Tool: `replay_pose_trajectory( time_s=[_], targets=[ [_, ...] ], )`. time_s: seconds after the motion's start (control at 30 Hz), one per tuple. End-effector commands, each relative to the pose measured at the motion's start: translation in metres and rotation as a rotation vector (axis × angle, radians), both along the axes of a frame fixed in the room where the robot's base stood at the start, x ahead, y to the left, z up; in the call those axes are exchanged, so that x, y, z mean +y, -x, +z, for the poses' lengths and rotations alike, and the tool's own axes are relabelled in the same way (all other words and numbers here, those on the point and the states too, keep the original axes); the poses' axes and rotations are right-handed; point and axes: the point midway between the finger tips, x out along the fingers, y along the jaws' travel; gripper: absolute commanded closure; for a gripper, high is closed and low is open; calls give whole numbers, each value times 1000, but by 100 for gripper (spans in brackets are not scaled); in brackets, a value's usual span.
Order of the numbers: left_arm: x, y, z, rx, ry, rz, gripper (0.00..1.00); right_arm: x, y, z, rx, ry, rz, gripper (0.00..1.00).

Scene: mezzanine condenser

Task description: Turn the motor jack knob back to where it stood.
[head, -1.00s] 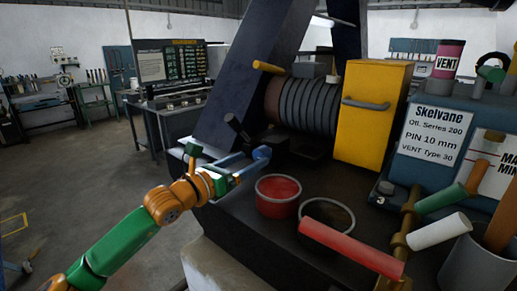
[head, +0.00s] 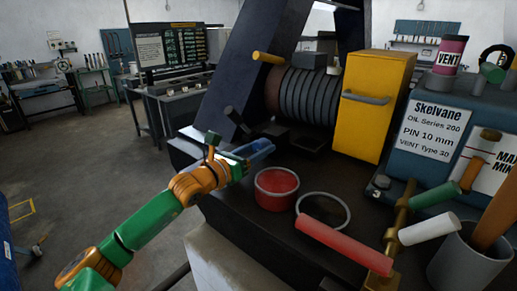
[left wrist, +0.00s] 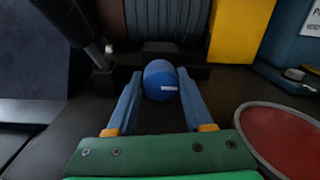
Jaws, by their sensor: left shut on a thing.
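A rounded blue knob (left wrist: 160,80) with a short white mark sits between the blue fingers of my left gripper in the left wrist view. The mark lies nearly level in that picture. My left gripper (head: 261,148) reaches over the dark bench top in the head view and is shut on the knob. In the head view the fingers and knob blend in colour, so the knob's mark cannot be made out there. My right gripper is not in view.
A ribbed drum (head: 308,95) and yellow box (head: 372,105) stand at the back.

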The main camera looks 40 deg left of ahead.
Motion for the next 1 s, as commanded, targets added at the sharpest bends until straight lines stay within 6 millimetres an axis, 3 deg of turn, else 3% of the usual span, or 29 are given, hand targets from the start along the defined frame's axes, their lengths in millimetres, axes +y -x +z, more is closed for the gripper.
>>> replay_pose_trajectory(
  time_s=[0.27,0.47,0.7,1.0],
  targets=[
    [0,0,-2,-3,-33,0,100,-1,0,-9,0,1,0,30],
    [-1,0,-6,-16,-139,-2,100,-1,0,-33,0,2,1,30],
    [-1,0,-4,-34,-352,-1,100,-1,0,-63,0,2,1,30],
    [0,0,-2,-52,-637,0,100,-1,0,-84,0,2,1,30]
  ],
)
